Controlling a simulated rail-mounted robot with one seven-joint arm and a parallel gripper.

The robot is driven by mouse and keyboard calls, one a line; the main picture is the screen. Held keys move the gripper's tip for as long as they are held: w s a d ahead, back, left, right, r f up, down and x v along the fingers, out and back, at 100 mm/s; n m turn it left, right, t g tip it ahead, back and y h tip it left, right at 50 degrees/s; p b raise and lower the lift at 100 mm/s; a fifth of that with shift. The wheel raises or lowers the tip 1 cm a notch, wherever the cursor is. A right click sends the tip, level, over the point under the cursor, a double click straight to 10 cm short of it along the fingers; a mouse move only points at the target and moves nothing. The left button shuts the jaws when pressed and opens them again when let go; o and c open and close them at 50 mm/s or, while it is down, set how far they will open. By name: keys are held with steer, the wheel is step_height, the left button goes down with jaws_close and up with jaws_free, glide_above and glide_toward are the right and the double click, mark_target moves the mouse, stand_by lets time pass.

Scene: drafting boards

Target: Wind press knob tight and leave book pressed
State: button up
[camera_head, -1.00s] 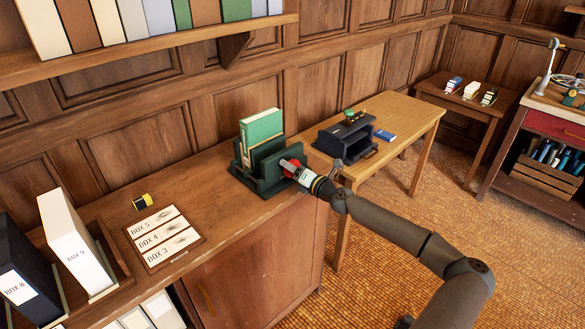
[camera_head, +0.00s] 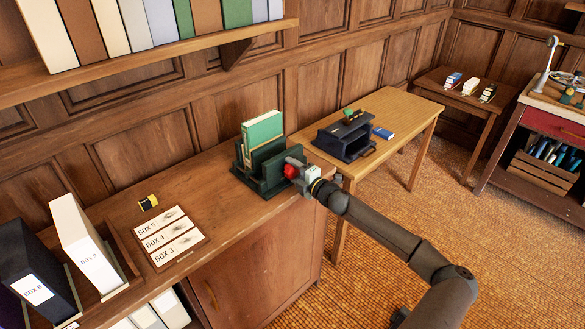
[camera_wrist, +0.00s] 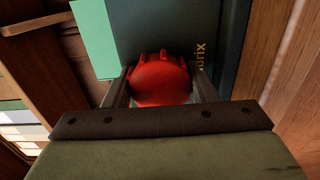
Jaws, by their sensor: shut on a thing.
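The dark green press (camera_head: 279,184) stands on the wooden cabinet top near its right end. The green book (camera_head: 261,133) stands upright in the press, and its green edge also shows in the wrist view (camera_wrist: 92,38). The red press knob (camera_head: 289,171) is on the press's near right side. My gripper (camera_head: 297,172) reaches it from the right. In the wrist view the red knob (camera_wrist: 160,80) sits between my two fingers, which are shut on it. How tightly the press plate bears on the book cannot be told.
A label board (camera_head: 170,238), a small yellow-and-black roll (camera_head: 148,202) and boxes (camera_head: 90,250) are to the left on the cabinet top. A shelf (camera_head: 200,50) of books overhangs the wall.

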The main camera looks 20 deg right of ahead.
steer(key=o, duration=1)
steer(key=p+v, duration=0.2)
steer(key=v, duration=0.7)
